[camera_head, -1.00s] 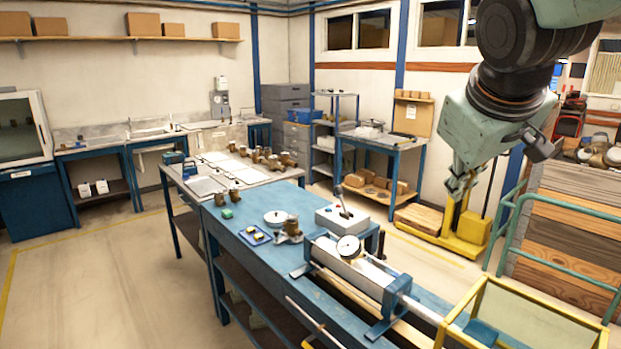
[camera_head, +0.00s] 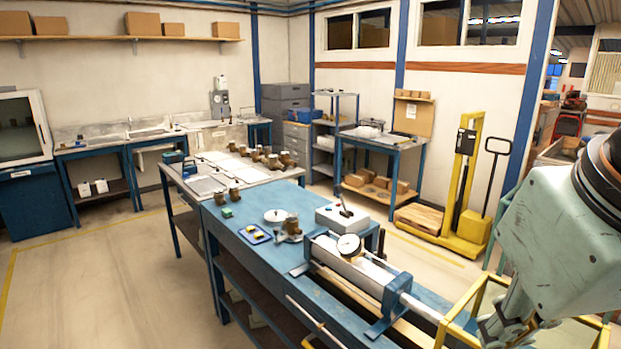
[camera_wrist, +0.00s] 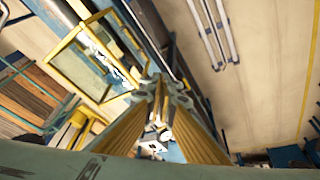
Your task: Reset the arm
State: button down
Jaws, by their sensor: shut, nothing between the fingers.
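My gripper (camera_head: 512,335) is at the lower right of the head view, in front of the yellow-framed bin. The arm comes in from the right edge. In the wrist view my gripper (camera_wrist: 160,122) shows its two fingers converging, shut and empty. The meter testbench (camera_head: 350,262) with its cylinder and round dial gauge (camera_head: 348,245) lies on the blue bench, to the left of my gripper. Part of the bin and bench end is hidden behind my arm.
The yellow-framed bin (camera_head: 470,300) stands close beside my gripper at the bench's right end. The blue bench (camera_head: 240,245) carries a control box with a lever (camera_head: 342,215), a small blue tray (camera_head: 255,234) and brass meters (camera_head: 291,226). A yellow lift (camera_head: 466,190) stands behind. The floor at left is clear.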

jog(key=shift+s+a+f, duration=0.2)
jog(key=shift+s+f, duration=0.05)
jog(key=shift+s, duration=0.35)
jog(key=shift+s+a+f, duration=0.15)
jog(key=shift+s+f, duration=0.1)
jog(key=shift+s, duration=0.4)
jog(key=shift+s+a+f, duration=0.2)
jog(key=shift+s+f, duration=0.05)
jog(key=shift+s, duration=0.35)
